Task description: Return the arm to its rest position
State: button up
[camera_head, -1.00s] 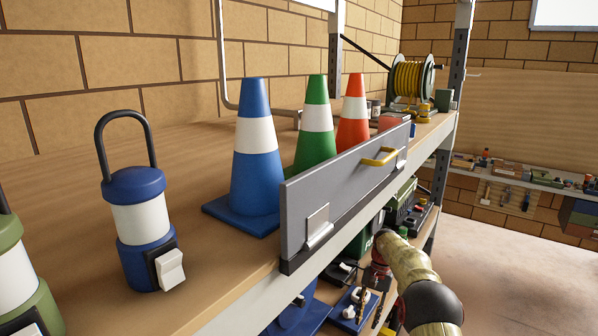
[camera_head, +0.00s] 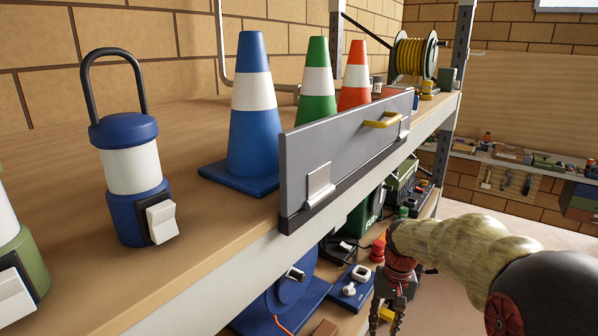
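My arm (camera_head: 465,245) comes in from the lower right, in front of the shelf rack. My gripper (camera_head: 390,300) hangs at its end, pointing down, below the level of the upper shelf and beside the lower shelf. Its fingers are small and dark here, and whether they are open or shut is unclear. I see nothing clearly held in it.
The upper shelf (camera_head: 205,262) carries a blue lantern (camera_head: 133,170), a blue cone (camera_head: 255,135), a green cone (camera_head: 317,75) and an orange cone (camera_head: 356,70). A grey panel (camera_head: 345,150) with a yellow handle stands along its edge. Blue items (camera_head: 280,305) crowd the lower shelf. Floor at right is open.

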jog(key=s+a+r+n+t+b, duration=0.1)
jog(key=s+t+b, duration=0.2)
jog(key=s, duration=0.9)
jog(key=s+a+r+t+b, duration=0.1)
jog(key=s+b, duration=0.5)
jog(key=s, duration=0.7)
jog(key=shift+s+a+r+n+t+h, duration=0.35)
jog(key=shift+r+t, duration=0.2)
jog(key=shift+t, duration=0.55)
jog(key=shift+w, duration=0.15)
